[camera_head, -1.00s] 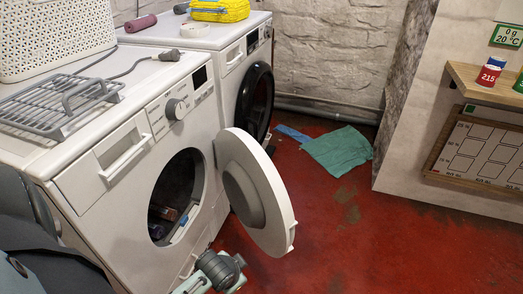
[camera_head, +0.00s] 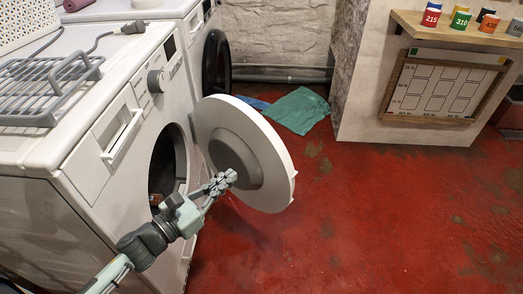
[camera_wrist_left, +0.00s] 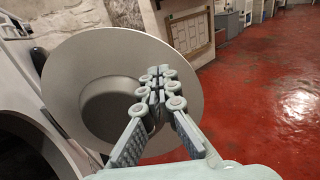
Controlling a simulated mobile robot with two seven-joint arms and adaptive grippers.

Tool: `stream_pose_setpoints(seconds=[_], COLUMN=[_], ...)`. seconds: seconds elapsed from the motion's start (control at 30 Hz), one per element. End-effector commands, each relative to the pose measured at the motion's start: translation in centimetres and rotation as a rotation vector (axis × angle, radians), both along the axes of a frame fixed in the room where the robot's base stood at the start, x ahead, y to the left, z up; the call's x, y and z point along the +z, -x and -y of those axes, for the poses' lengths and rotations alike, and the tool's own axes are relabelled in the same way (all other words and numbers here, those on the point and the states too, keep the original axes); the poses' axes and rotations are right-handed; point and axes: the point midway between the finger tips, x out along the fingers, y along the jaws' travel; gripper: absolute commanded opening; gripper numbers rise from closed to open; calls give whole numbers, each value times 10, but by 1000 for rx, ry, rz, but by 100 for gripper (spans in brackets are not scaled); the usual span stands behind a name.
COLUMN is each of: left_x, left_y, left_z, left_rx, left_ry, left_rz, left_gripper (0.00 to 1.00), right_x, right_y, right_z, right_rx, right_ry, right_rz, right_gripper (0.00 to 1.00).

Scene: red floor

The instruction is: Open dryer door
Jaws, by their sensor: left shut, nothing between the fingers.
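The dryer (camera_head: 142,165) is the white front-loading machine at the left in the head view. Its round door (camera_head: 272,165) stands swung out from the dark opening (camera_head: 164,172), with the grey bulged inner side facing my gripper. In the left wrist view the door (camera_wrist_left: 88,62) fills the left and middle. My left gripper (camera_head: 231,176) is shut and empty, its fingertips at the door's inner side; I cannot tell if they touch it. The fingers also show in the left wrist view (camera_wrist_left: 160,76). My right gripper is not in view.
A second white machine with a dark door (camera_head: 215,64) stands behind. A grey rack (camera_head: 45,88) lies on the dryer top. A green cloth (camera_head: 298,110) lies on the red floor (camera_head: 370,200). A shelf with colored cups (camera_head: 461,20) is at upper right. Floor right of the door is clear.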

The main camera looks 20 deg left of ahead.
Motion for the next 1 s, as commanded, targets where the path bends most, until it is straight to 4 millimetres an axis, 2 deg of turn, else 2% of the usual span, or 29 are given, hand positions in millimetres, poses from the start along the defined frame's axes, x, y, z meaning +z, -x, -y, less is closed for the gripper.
stream_pose_setpoints(seconds=[0.3, 0.5, 0.7, 1.0], left_x=[4, 2, 1, 0], left_y=[-63, -97, -115, -118], left_z=[24, 38, 45, 46], left_rx=[1, 2, 3, 3], left_ry=[1, 4, 4, 4], left_rz=[3, -1, -3, -3], left_gripper=[0, 0, 0, 0], right_x=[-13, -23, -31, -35], right_y=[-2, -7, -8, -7], right_z=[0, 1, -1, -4], right_rx=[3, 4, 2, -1], right_ry=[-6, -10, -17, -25], right_rz=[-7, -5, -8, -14], right_gripper=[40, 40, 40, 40])
